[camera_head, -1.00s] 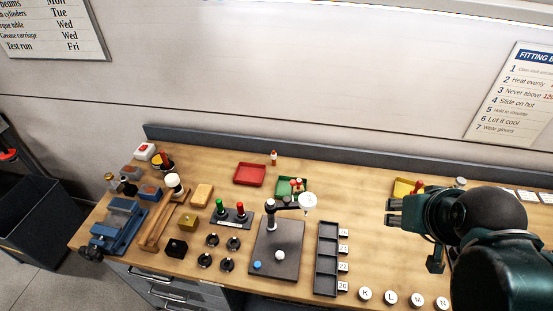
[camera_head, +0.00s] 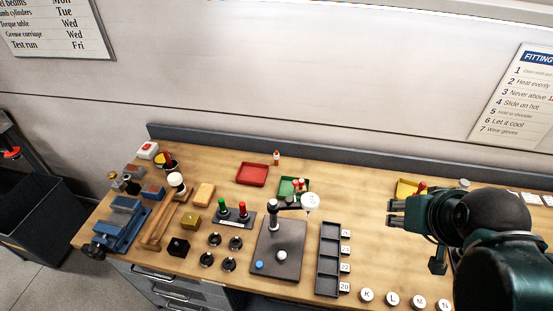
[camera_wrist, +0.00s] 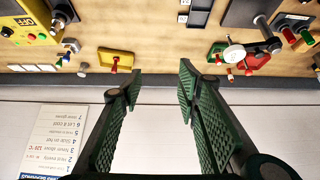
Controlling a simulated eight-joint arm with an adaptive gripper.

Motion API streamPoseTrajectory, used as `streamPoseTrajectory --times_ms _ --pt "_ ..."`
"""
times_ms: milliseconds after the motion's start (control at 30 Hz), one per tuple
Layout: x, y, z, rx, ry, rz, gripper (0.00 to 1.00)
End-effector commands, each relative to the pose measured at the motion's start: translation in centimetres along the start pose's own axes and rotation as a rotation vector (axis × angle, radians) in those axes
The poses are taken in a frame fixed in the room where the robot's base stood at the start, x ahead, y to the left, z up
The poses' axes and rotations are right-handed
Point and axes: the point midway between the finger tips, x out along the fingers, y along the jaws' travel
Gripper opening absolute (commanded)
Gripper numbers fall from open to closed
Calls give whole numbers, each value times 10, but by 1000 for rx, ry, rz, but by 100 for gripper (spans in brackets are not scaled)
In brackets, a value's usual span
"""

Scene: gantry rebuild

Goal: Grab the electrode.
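I cannot tell for sure which item is the electrode. A small red-and-white upright piece (camera_head: 276,157) stands at the back of the bench, right of the red tray. A red-ended item (camera_head: 421,187) is at the yellow tray (camera_head: 403,187); it also shows in the wrist view (camera_wrist: 115,64). Red-topped pieces (camera_head: 299,184) are at the green tray (camera_head: 283,193), partly behind the stand's arm. My gripper (camera_head: 391,214) is above the bench's right part. In the wrist view my gripper (camera_wrist: 161,80) has its green fingers apart, with nothing between them.
A stand with a dark base plate (camera_head: 290,262) and white-topped arm is left of my gripper. Right of it is a dark compartment tray (camera_head: 329,285). A blue vise (camera_head: 120,225) and the red tray (camera_head: 252,174) are further left. Lettered round caps (camera_head: 392,299) line the front edge.

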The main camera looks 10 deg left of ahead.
Motion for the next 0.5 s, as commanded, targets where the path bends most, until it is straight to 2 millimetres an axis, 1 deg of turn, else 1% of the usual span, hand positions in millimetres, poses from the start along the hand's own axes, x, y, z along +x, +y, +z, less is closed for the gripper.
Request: streamPoseTrajectory --times_ms 133,267,500 --pt "0 -2 -7 17 -7 -3 33" --pt "2 -7 -20 53 -20 -8 33" --pt "8 -20 -53 153 -60 -18 33"
